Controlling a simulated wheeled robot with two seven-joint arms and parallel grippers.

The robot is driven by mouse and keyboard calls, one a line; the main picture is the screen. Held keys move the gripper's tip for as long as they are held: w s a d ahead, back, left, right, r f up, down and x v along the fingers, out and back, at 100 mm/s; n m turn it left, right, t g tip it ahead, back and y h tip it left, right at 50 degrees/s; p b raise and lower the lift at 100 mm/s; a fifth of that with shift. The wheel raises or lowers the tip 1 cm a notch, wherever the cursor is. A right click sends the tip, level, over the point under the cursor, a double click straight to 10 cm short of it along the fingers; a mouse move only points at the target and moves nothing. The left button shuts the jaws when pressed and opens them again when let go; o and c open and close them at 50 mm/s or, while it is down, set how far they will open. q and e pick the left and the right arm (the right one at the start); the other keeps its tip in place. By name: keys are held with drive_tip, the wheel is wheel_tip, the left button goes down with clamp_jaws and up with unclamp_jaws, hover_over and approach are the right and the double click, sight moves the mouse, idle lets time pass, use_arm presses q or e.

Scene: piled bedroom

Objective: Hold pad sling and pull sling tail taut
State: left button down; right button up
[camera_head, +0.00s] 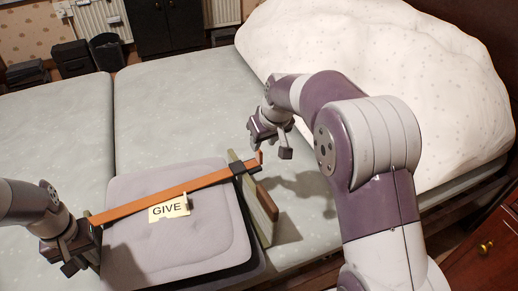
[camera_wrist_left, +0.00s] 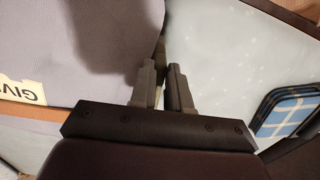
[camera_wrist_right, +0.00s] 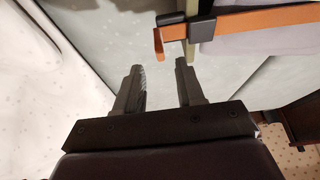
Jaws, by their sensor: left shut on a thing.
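A grey pad (camera_head: 150,240) lies on the bed with an orange sling strap (camera_head: 165,196) across it. A cream label reading GIVE (camera_head: 169,208) sits against the strap. At the right, the strap passes a black buckle (camera_head: 243,168) by a green board (camera_head: 262,208), and its short orange tail (camera_head: 260,157) sticks up. The tail also shows in the right wrist view (camera_wrist_right: 158,45). My left gripper (camera_head: 75,252) is shut on a thin greenish edge at the sling's left end, mostly hidden by the fingers (camera_wrist_left: 167,75). My right gripper (camera_head: 268,148) is open and empty, just apart from the tail (camera_wrist_right: 160,80).
A large white speckled duvet (camera_head: 375,60) is heaped behind my right arm. The pale green mattress (camera_head: 175,115) is clear behind the pad. A wooden cabinet (camera_head: 490,245) stands at the lower right. Dark bins and boxes (camera_head: 72,58) stand beyond the bed.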

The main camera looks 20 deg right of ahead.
sight(260, 151)
idle(0.8)
drive_tip(key=v, duration=0.6)
drive_tip(key=x, duration=1.3)
clamp_jaws()
